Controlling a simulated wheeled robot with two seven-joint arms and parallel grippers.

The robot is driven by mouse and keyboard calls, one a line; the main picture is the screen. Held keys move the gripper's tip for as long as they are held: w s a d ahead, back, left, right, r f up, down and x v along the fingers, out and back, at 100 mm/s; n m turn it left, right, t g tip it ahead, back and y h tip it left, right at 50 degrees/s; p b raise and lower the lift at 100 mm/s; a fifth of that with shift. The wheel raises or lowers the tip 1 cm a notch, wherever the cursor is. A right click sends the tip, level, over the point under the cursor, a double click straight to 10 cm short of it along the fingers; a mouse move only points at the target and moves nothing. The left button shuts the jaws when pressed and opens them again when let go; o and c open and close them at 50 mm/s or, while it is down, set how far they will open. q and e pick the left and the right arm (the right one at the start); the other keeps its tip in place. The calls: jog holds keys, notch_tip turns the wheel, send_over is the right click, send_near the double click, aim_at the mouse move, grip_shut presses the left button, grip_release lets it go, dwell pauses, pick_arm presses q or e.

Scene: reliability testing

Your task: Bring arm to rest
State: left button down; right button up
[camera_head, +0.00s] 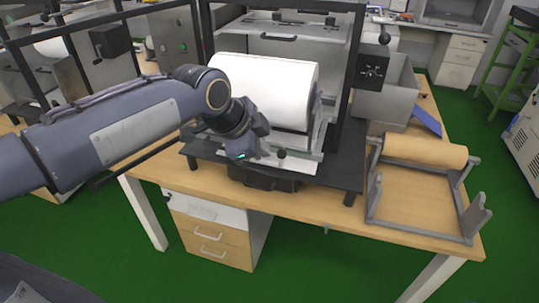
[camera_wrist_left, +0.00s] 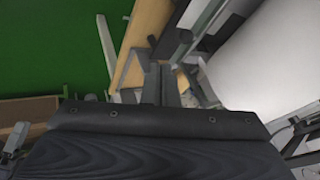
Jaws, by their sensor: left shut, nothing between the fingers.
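My left arm comes in from the left in the head view. Its gripper (camera_head: 268,152) is at the front of the machine, just below the large white roll (camera_head: 265,88). In the left wrist view the two fingers (camera_wrist_left: 165,82) are close together with nothing between them. The white roll (camera_wrist_left: 265,60) fills the right of that view. Whether the gripper touches the machine's front rail cannot be told. My right gripper is not in view.
The machine stands in a black frame (camera_head: 344,100) on a wooden table (camera_head: 330,212). A grey stand with a tan roll (camera_head: 425,150) is on the table's right. A grey bin (camera_head: 388,100) is behind it. Drawers (camera_head: 212,238) are below. Green floor (camera_head: 330,265) is open in front.

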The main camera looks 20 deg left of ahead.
pick_arm(q)
jog(key=s+a+f+n, duration=0.2)
jog(key=s+f+n, duration=0.4)
jog(key=s, duration=0.5)
jog(key=s+a+f+n, duration=0.3)
jog(key=s+f+n, duration=0.3)
jog(key=s+n, duration=0.4)
jog(key=shift+s+a+n, duration=0.35)
jog(key=shift+n, duration=0.15)
